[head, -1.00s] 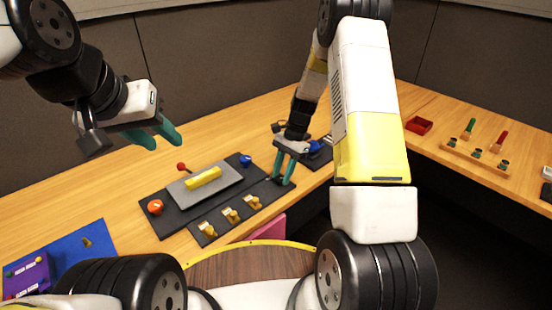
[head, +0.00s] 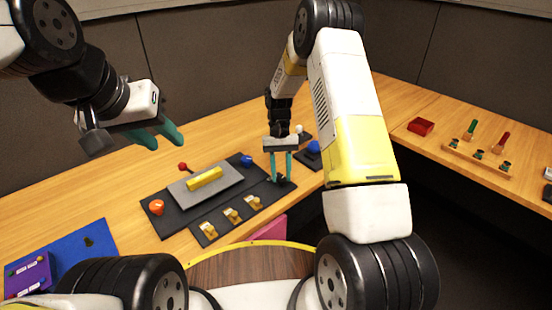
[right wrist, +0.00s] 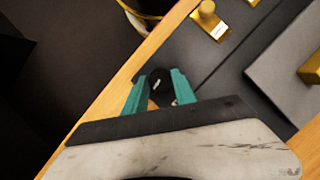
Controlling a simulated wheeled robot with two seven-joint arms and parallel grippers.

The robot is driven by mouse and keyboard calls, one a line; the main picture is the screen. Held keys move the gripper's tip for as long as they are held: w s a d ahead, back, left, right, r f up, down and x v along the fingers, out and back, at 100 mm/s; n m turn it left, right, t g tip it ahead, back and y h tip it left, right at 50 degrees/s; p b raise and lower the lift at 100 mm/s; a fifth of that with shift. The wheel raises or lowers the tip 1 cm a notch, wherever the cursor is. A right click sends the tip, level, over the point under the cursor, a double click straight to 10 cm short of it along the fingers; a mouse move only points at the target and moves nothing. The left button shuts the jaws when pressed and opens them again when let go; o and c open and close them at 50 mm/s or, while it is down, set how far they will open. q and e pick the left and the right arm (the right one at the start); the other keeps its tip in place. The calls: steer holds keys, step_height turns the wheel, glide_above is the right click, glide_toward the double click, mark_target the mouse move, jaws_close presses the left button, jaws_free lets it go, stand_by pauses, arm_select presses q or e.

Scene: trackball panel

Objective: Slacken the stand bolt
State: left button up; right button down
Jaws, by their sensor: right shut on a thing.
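The stand bolt appears as a small black round knob (head: 279,181) at the right end of the dark panel (head: 166,222). In the right wrist view the black knob (right wrist: 158,84) sits between the teal fingertips. My right gripper (head: 280,178) points down and is shut on this knob. Its fingers also show in the right wrist view (right wrist: 159,88), one on each side of the knob. My left gripper (head: 162,137) is open and empty, raised above the table at the left, away from the panel.
The panel carries an orange knob (head: 157,207), a yellow bar (head: 204,179), a blue knob (head: 246,160) and brass switches (head: 232,215). A blue ball device (head: 313,148) stands close behind my right gripper. A red tray (head: 420,126) and a pegged wooden rack (head: 476,158) are far right.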

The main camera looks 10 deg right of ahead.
steer(key=shift+a+n+h, duration=0.15)
steer(key=shift+n+h, duration=0.45)
steer(key=shift+n, duration=1.1)
steer(key=c, duration=1)
jaws_free()
steer(key=shift+v, duration=3.9)
